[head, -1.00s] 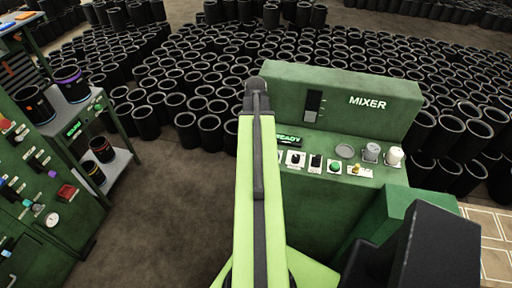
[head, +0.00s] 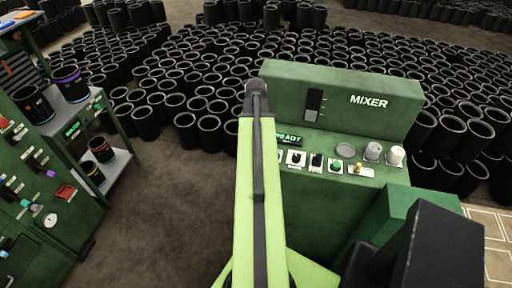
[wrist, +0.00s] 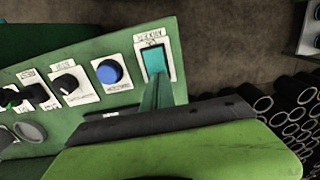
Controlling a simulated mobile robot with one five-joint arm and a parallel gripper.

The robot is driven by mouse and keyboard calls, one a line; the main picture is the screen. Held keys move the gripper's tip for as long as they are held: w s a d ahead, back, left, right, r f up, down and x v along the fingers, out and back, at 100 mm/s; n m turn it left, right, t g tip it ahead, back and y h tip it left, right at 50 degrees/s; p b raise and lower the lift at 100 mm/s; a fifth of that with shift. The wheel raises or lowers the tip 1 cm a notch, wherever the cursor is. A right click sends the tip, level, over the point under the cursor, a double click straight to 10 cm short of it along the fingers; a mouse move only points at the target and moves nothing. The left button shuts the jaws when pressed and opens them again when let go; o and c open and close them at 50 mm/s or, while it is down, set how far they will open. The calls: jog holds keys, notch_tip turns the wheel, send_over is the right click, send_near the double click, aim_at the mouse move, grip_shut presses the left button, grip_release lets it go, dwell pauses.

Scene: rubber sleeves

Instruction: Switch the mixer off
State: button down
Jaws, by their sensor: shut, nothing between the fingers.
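The mixer (head: 340,90) is a green machine with a white MIXER label on its upright back and a sloping control panel. In the wrist view, a teal rocker switch (wrist: 155,60) sits on a white plate at the panel's edge; its lettering appears upside down and is hard to read. My gripper (wrist: 157,86) is shut and empty, its green fingers close to the switch's lower edge; I cannot tell whether they touch it. In the head view, my arm hides the gripper and this switch.
Beside the switch are a blue button (wrist: 109,72) and a black knob (wrist: 66,84). The mixer's lit READY display (head: 288,138) shows in the head view. Stacked black sleeves (head: 190,80) fill the floor behind. Another green control cabinet (head: 45,190) stands at the left, with bare floor between.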

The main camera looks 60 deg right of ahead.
jog(key=shift+f, duration=0.15)
notch_tip(320, 180, up, 7)
jog(key=p, duration=0.7)
dwell(0.4)
